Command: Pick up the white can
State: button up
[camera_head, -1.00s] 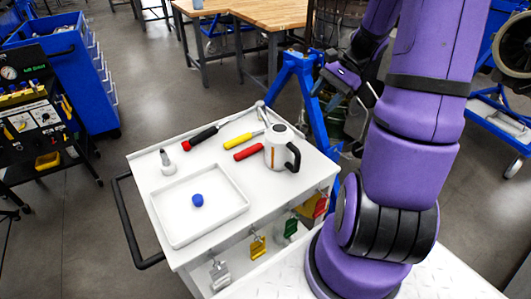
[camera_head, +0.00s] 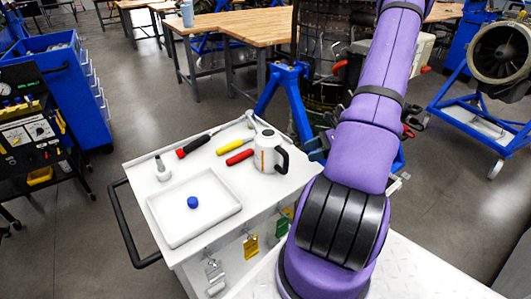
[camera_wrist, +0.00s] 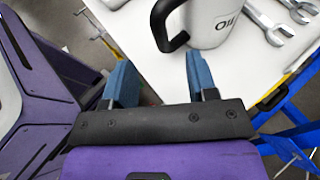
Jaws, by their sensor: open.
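The white can (camera_head: 268,152) with a black handle stands upright at the right rear of the white cart top (camera_head: 215,165). In the wrist view the can (camera_wrist: 210,22), with dark lettering, is at the top, cut off by the frame edge, its black handle on the left. My gripper (camera_wrist: 160,78) is open and empty, its two blue fingers apart. It is short of the can, with bare cart top between the fingers. The head view does not show my gripper; only my purple arm shows, rising out of frame.
Red and yellow-handled tools (camera_head: 232,148) lie left of the can. A shallow white tray (camera_head: 195,229) holds a blue cap (camera_head: 193,202). Wrenches (camera_wrist: 285,18) lie right of the can in the wrist view. A blue stand (camera_head: 283,90) is behind the cart.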

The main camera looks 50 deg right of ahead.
aim_at(286, 160)
jog(key=x, duration=1)
jog(key=shift+s, duration=0.15)
jog(key=shift+c, duration=0.3)
grip_shut()
